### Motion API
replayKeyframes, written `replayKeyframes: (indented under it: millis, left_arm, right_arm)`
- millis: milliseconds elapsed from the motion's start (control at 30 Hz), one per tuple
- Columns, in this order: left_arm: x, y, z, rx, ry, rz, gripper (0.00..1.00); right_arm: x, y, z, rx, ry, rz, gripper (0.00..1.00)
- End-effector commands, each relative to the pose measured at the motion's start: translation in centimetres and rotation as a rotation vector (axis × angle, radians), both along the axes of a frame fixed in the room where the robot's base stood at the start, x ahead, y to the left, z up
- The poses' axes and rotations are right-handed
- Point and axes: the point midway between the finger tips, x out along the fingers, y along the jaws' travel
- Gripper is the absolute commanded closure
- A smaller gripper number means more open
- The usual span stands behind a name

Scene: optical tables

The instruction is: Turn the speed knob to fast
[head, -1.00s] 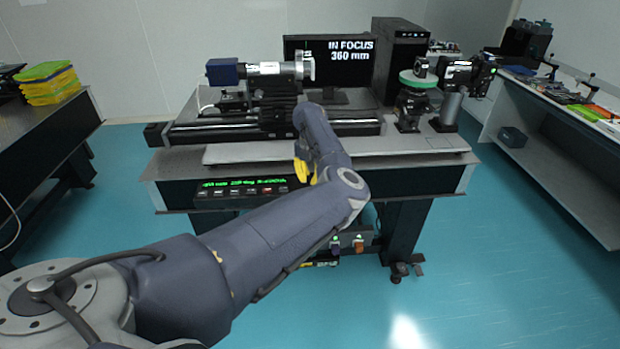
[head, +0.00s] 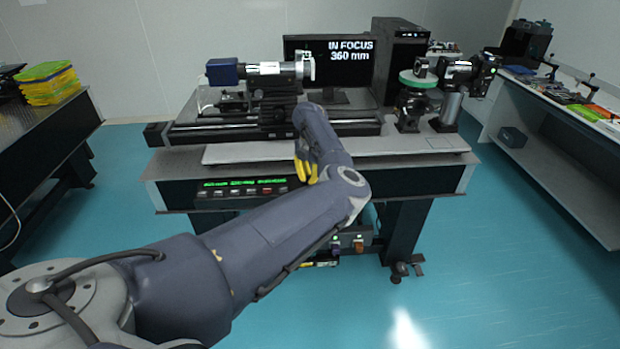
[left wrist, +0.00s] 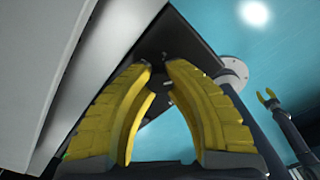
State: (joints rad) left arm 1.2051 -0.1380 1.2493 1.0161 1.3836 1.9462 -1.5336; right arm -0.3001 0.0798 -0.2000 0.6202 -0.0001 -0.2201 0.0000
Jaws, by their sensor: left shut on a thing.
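A dark control box (head: 238,192) with a green text display and a row of buttons is on the front edge of the optical table (head: 430,170). My left gripper (head: 305,172) is at the right end of this box, and its arm partly hides that end. In the left wrist view, its yellow fingers (left wrist: 158,68) close at their tips on a small dark piece, which looks like the speed knob. The knob's marking cannot be read and the knob is hidden in the head view. My right gripper (left wrist: 267,95) shows small at the right of the left wrist view, its fingertips apart.
A monitor (head: 350,70) reads "IN FOCUS 360 mm". A camera tube (head: 268,68) stands over a rail (head: 215,127) on the table. A green round stage (head: 418,79) stands at the right. A dark computer tower (head: 400,55) stands behind. Floor is clear in front.

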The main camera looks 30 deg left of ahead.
Motion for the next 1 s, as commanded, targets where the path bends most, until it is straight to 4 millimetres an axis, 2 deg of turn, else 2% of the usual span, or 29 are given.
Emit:
replayKeyframes:
  millis: [67, 100, 267, 533, 667, 1000]
  left_arm:
    - [0.1, 0.0, 0.1, 0.002, -0.002, -0.001, 1.00]
    - [0.1, 0.0, 0.1, 0.002, -0.002, -0.001, 0.81]
    - [0.1, 0.0, 0.1, 0.001, -0.001, 0.000, 0.64]
    - [0.0, 0.0, 0.2, 0.000, -0.001, 0.000, 0.64]
    - [0.1, 0.0, 1.1, 0.000, -0.003, 0.001, 0.64]
    - [0.1, 0.0, 6.8, 0.000, -0.004, 0.001, 0.64]
  right_arm:
    - [0.0, 0.0, 0.0, 0.000, 0.000, 0.000, 0.56]
    - [0.0, 0.0, 0.0, 0.000, 0.000, 0.000, 0.56]
    - [0.0, 0.0, 0.0, 0.000, 0.000, 0.000, 0.56]
    - [0.0, -0.2, 0.0, -0.002, 0.000, 0.001, 0.56]
    - [0.0, -0.2, 0.0, -0.001, 0.000, 0.001, 0.56]
    - [0.0, 0.0, 0.0, 0.000, 0.000, 0.000, 0.56]
